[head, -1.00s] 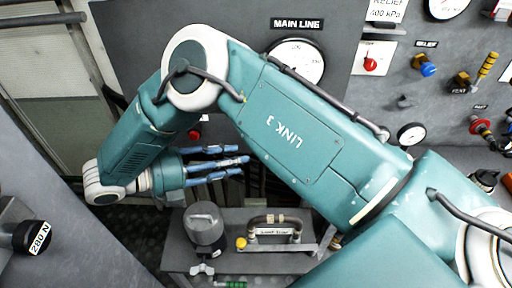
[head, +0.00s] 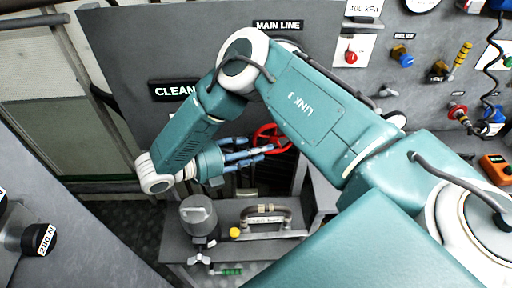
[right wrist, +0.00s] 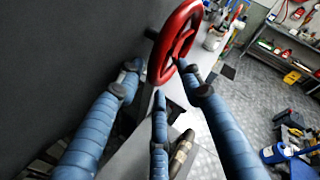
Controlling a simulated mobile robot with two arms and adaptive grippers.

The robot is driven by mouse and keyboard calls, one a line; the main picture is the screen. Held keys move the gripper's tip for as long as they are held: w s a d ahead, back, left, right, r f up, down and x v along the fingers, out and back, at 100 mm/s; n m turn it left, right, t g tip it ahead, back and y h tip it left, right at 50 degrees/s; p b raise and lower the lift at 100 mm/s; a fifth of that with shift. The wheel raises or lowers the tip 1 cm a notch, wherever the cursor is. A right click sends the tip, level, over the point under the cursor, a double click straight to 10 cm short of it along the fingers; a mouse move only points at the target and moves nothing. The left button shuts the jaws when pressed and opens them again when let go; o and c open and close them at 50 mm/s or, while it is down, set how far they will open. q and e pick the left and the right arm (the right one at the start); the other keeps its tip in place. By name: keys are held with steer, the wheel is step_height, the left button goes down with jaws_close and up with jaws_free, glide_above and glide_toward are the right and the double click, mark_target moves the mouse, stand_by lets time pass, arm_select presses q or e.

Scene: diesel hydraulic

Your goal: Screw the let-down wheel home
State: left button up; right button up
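The red let-down wheel (head: 268,128) shows in the head view just beyond the fingertips of my right gripper, below the main-line gauge and partly hidden by my right arm and fingers. In the right wrist view the wheel (right wrist: 165,45) is at the top centre, tilted and seen at an angle. My right gripper (head: 258,156) has its blue fingers spread and nothing between them. In the right wrist view the fingers (right wrist: 160,80) reach toward the wheel; one fingertip overlaps its lower rim, and I cannot tell if it touches. My left gripper is not in view.
Below the gripper stands a grey bench (head: 180,247) with a grey canister (head: 199,216) and a handled bar tool (head: 266,216). A grey panel with valves and gauges rises behind.

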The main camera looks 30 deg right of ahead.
steer(key=shift+w, duration=0.1)
jaws_close()
steer(key=shift+w+d+r, duration=0.1)
steer(key=shift+r, duration=0.05)
